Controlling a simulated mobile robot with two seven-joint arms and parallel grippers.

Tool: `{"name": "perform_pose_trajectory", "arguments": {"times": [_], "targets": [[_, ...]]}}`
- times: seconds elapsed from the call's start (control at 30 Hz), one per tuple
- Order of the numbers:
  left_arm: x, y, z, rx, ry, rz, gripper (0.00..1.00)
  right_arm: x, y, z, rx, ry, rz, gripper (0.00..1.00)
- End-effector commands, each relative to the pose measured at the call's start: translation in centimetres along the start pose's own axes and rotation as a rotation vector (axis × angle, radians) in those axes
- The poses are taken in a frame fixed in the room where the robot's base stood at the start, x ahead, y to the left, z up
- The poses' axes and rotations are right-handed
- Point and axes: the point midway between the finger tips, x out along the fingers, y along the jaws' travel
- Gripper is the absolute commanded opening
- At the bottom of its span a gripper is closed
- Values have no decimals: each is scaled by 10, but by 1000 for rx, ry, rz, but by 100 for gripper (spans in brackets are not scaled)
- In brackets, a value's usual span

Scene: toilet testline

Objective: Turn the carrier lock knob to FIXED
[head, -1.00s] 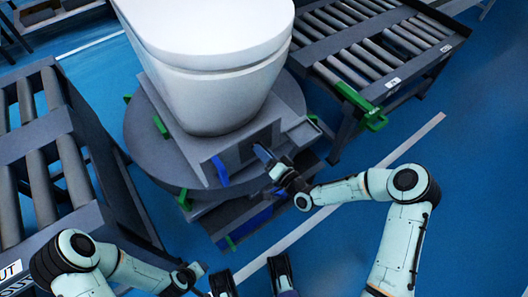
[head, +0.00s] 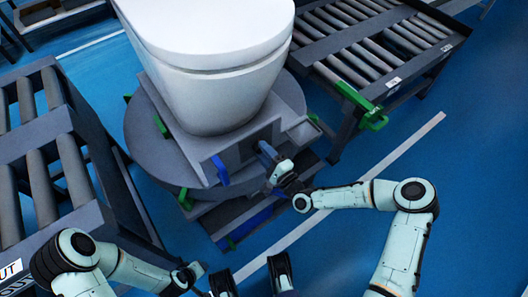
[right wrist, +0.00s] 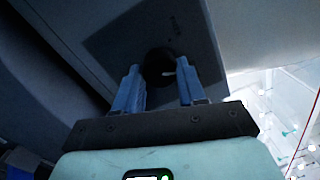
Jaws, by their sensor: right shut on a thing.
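The carrier lock knob (right wrist: 158,66) is a dark round knob with a small pale mark, on a dark panel of the grey carrier (head: 205,150). My right gripper (right wrist: 160,88) has its two blue fingers on either side of the knob and is shut on it. In the head view the right gripper (head: 268,154) reaches the carrier's front face and hides the knob. The panel's lettering is too dark to read. My left gripper (head: 190,272) is low in the head view, away from the carrier; its jaws are not clear.
A white toilet (head: 215,75) stands on the carrier, above a round grey turntable (head: 140,135). A blue lever (head: 220,170) is left of the right gripper. Roller conveyors stand at left (head: 85,180) and right (head: 345,45). Blue floor is open at lower right.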

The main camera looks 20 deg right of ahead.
Motion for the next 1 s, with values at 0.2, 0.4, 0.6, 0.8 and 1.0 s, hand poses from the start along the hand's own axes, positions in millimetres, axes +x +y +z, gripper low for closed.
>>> {"name": "perform_pose_trajectory", "arguments": {"times": [0.2,0.4,0.6,0.8,1.0], "targets": [[2,-1,-3,-1,8,-1,43,0,1,0,162,8,-7,10],[3,-1,-5,-1,14,-1,43,-1,1,0,258,11,-10,10],[4,-1,-6,-1,16,-1,43,0,1,1,309,13,-13,10],[4,-1,-6,-1,17,-1,43,0,1,1,323,14,-13,10],[4,-1,-6,-1,17,-1,43,0,1,1,324,14,-13,10]]}}
